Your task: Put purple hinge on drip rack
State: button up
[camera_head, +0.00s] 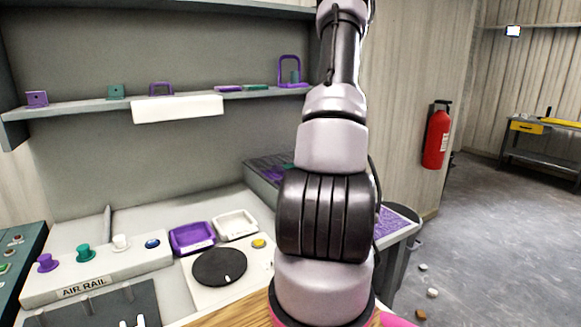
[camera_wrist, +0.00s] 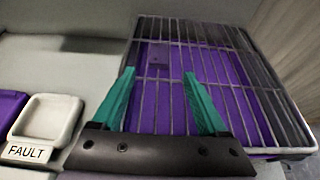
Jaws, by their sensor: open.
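The drip rack (camera_wrist: 137,42) is a wire grid over a purple tray. In the head view, its left part (camera_head: 262,163) shows beside my arm, which hides much of it. A small purple plate that looks like the purple hinge (camera_wrist: 157,56) is at the grid; I cannot tell whether it rests on the bars or below them. My gripper (camera_wrist: 160,74) has two green fingers spread apart over the rack. The plate shows just beyond the gap between the fingertips, and nothing is held. Another purple hinge-like plate (camera_head: 37,98) stands on the shelf at the far left.
The shelf (camera_head: 65,110) also carries a green plate (camera_head: 116,91) and several purple and green parts. A white FAULT tray (camera_wrist: 45,118) lies left of the gripper, beside a purple tray (camera_head: 193,238). A dark round disc (camera_head: 220,266) and coloured knobs are on the bench.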

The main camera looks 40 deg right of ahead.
jog(key=shift+s+a+r, duration=0.15)
jog(key=shift+s+r, duration=0.1)
jog(key=s+a+r+n+g+y, duration=0.1)
jog(key=a+r+n+g+y, duration=0.15)
jog(key=a+r+n, duration=0.45)
jog(key=s+a+r+n+g+y, duration=0.1)
jog(key=a+r+n+y, duration=0.3)
jog(key=a, duration=0.6)
jog(key=s+a+r+n+g+y, duration=0.1)
jog(key=a+r+n+y, duration=0.3)
jog(key=a, duration=0.5)
jog(key=s+a+r+n+g+h, duration=0.3)
jog(key=s+a+r+n+g, duration=0.15)
jog(key=s+a+n, duration=0.4)
jog(key=s+d+r+n+t+h, duration=0.2)
jog(key=s+r+n+h, duration=0.2)
jog(key=s+r+n, duration=0.2)
jog(key=s+n, duration=0.2)
jog(key=n, duration=0.1)
jog(key=shift+s+d+r+t+h, duration=0.2)
jog(key=shift+s+d+t+h, duration=0.15)
jog(key=shift+d+t, duration=0.05)
